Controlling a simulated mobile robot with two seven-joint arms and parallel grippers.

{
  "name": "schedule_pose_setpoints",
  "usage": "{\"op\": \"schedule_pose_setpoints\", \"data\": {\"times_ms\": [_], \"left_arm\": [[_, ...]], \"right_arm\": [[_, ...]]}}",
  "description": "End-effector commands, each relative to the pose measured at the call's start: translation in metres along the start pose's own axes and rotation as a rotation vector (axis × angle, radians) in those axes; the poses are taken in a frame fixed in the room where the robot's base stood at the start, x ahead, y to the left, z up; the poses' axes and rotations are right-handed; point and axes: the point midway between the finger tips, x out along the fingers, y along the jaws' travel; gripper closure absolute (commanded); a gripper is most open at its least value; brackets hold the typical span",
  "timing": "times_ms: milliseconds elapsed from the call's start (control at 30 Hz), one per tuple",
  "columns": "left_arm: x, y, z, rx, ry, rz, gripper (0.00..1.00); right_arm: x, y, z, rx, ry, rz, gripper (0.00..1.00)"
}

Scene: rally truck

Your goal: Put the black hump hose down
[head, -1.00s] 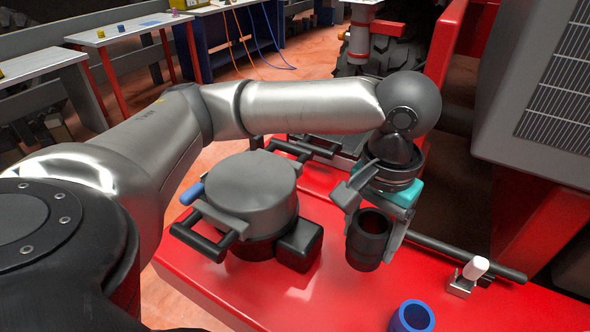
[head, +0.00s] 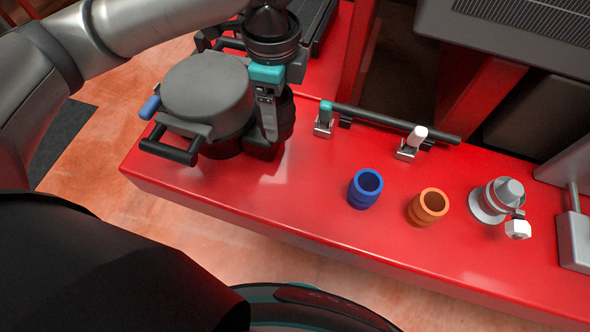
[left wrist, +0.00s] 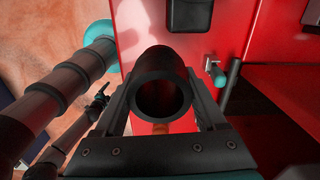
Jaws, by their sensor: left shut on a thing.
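The black hump hose (head: 285,118) is held in my left gripper (head: 277,122), beside the large grey-lidded round housing on the red surface. One grey finger partly hides it in the head view. In the left wrist view, the hose (left wrist: 161,68) sits between both fingers of the left gripper (left wrist: 160,85), and its round open end faces the camera. The hose appears to be above the red surface (head: 310,210); I cannot tell whether its lower end touches anything. My right gripper is not in view.
A blue hose (head: 365,189) and an orange hose (head: 428,207) stand on the red surface to the right. A silver fitting (head: 490,202) stands farther right. A black bar (head: 392,122) and clamps lie along the back. Red surface between housing and blue hose is clear.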

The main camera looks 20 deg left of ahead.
Motion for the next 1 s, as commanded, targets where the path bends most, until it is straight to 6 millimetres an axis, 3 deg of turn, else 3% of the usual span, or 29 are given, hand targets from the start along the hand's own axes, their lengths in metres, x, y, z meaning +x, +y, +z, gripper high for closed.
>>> {"op": "schedule_pose_setpoints", "data": {"times_ms": [700,1000], "left_arm": [[-0.026,0.003,-0.022,1.37,0.007,0.001,1.0],[-0.03,0.005,-0.027,1.769,0.012,0.002,1.0]], "right_arm": [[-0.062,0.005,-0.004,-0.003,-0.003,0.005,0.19],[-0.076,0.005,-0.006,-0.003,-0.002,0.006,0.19]]}}
